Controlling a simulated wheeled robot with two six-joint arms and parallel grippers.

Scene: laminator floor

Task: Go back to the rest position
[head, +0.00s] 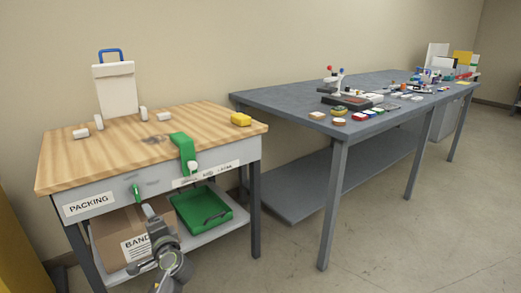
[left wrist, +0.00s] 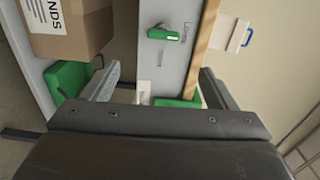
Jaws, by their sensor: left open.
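My left gripper (head: 150,212) is in front of the packing bench (head: 112,192), below its drawer front and near the cardboard box. In the left wrist view its two fingers (left wrist: 158,85) are spread wide, with nothing held between them. The bench's front panel shows beyond the fingers. A green handle (head: 135,191) on that panel is just above the gripper in the head view, and it also shows in the left wrist view (left wrist: 165,35). They look apart. My right gripper is in neither view.
A cardboard box (head: 110,232) and a green tray (head: 208,210) sit on the bench's lower shelf. A green strap-like piece (head: 184,150) hangs over the front edge. A grey table (head: 290,97) with several small items stands right. Floor at lower right is clear.

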